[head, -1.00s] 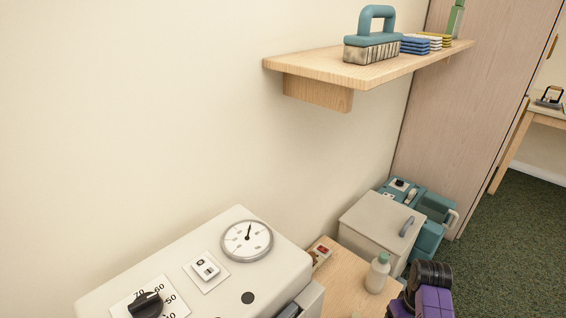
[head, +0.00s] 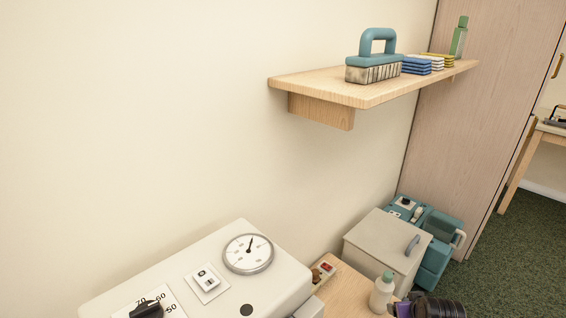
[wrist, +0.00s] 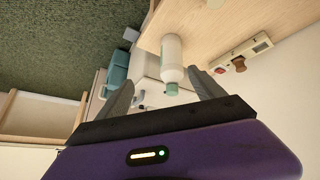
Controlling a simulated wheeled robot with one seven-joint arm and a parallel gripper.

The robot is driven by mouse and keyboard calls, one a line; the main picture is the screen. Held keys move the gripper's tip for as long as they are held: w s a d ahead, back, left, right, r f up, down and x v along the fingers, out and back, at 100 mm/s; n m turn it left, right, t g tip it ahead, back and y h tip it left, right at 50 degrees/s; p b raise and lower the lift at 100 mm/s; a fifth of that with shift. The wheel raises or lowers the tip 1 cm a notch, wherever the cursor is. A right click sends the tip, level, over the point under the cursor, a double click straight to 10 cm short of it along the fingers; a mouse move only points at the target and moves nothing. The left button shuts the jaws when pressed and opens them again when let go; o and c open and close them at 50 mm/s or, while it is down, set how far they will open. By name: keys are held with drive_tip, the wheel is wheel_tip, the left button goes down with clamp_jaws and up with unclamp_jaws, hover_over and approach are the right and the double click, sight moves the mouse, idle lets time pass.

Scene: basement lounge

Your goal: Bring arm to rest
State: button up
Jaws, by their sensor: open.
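My gripper (wrist: 158,100) shows in the wrist view with its two grey fingers spread apart. Nothing is held between them. A white bottle with a green cap (wrist: 171,62) shows beyond the fingers, apart from them. In the head view only a dark and purple part of my arm shows at the bottom edge, right beside the white bottle (head: 382,293); the fingers are out of sight there. The bottle stands upright on a wooden surface (head: 348,287).
A wall shelf (head: 318,88) holds a teal brush (head: 375,65), stacked sponges (head: 424,64) and a green bottle (head: 460,38). Below are a white machine with a dial (head: 205,270), a pale box (head: 385,245) and a teal machine (head: 440,245). Open carpet (head: 515,265) lies at right.

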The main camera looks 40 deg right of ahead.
drive_tip(key=a+r+n+t, duration=0.2)
drive_tip(key=a+r+t, duration=0.4)
drive_tip(key=a, duration=0.6)
drive_tip(key=a+r+n+t, duration=0.2)
drive_tip(key=a+r+t, duration=0.2)
drive_tip(key=a+r, duration=0.6)
drive_tip(key=s+a+r+n+y, duration=0.25)
drive_tip(key=s+a, duration=0.35)
drive_tip(key=a, duration=0.3)
drive_tip(key=s+a+r+n+y, duration=0.2)
drive_tip(key=s+a+r+y, duration=0.15)
drive_tip(key=s+a, duration=0.4)
wheel_tip(320, 180, up, 11)
drive_tip(key=w+a+p, duration=0.1)
drive_tip(key=p, duration=1.1)
drive_tip(key=shift+w+t, duration=0.25)
drive_tip(key=shift+t, duration=0.05)
drive_tip(key=shift+r+m, duration=0.1)
drive_tip(key=shift+m, duration=0.15)
